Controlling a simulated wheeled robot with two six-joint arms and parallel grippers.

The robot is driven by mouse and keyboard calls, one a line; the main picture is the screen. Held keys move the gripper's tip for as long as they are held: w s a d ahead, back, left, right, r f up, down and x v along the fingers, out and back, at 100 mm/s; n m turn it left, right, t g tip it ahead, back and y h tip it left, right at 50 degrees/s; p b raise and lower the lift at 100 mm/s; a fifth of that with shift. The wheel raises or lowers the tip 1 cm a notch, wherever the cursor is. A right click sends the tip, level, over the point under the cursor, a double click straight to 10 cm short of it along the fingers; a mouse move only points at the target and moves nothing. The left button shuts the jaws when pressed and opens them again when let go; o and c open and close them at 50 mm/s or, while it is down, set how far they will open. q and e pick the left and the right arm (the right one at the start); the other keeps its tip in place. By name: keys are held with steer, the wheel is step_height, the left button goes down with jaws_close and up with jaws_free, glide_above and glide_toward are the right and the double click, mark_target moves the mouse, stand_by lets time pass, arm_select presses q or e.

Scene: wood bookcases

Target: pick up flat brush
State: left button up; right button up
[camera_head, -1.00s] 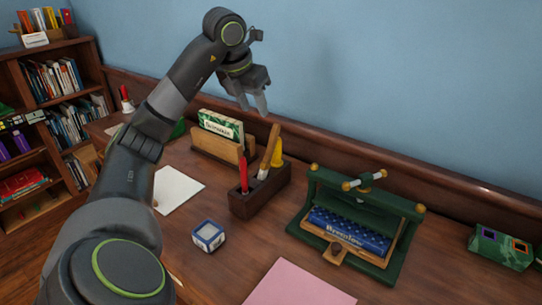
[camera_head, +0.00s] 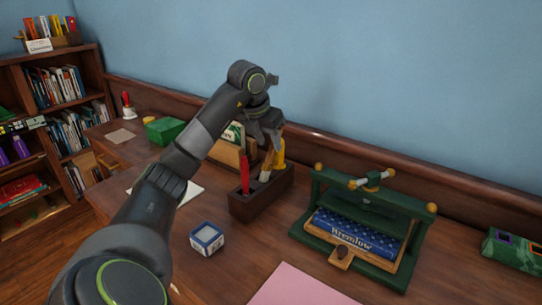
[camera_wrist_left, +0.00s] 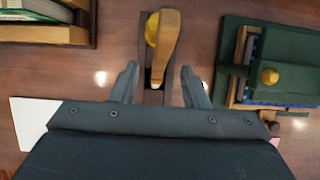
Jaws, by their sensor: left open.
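The flat brush (camera_head: 266,166) stands handle-up in a dark wooden holder (camera_head: 258,204), between a red-handled tool (camera_head: 245,176) and a yellow one (camera_head: 280,153). My left gripper (camera_head: 267,143) is open, with its fingers pointing down at the top of the brush and partly hiding its handle. In the left wrist view the tan brush handle (camera_wrist_left: 165,45) rises between the open fingers (camera_wrist_left: 160,80), ahead of the palm. I cannot tell whether a finger touches it. The yellow tool is partly hidden behind the handle. My right gripper is not in view.
A card box (camera_head: 228,153) stands close behind and left of the holder. A green press (camera_head: 412,237) with a blue book stands to the right. The wall (camera_head: 400,90) is behind.

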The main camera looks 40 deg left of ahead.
mark_target(271, 148)
arm_select(q)
steer(key=x, duration=0.4)
steer(key=shift+s, duration=0.1)
jaws_close()
